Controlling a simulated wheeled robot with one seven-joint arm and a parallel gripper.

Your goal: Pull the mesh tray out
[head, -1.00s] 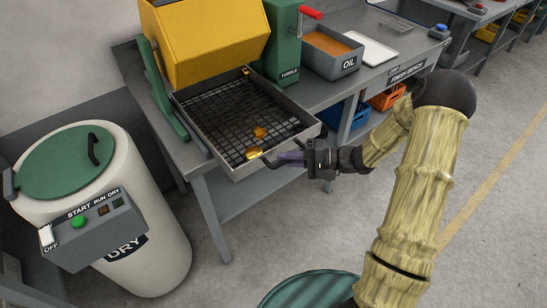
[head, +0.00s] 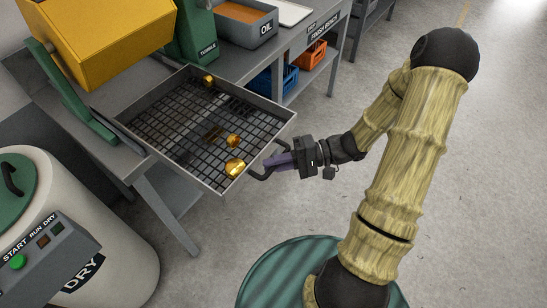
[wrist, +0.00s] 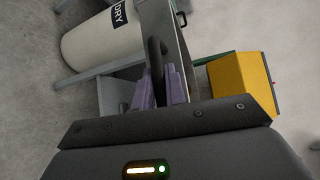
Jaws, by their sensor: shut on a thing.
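The mesh tray (head: 160,120) is a shallow grey metal tray with a black wire grid bottom. It sticks out well past the bench's front edge, below the yellow tumbler drum. Several gold-coloured pieces (head: 235,168) lie on its mesh. My gripper (head: 280,161) is at the tray's front right side, with its purple fingers shut on the dark tray handle (head: 262,174). In the wrist view the handle (wrist: 155,62) stands between the purple fingers (wrist: 158,92).
The yellow drum (head: 95,40) and green TUMBLE stand (head: 192,35) are behind the tray. The white DRY barrel (head: 115,265) stands at lower left. An OIL bin (head: 245,22) sits on the bench, with blue (head: 275,78) and orange (head: 312,54) crates below. Open floor lies right of my gripper.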

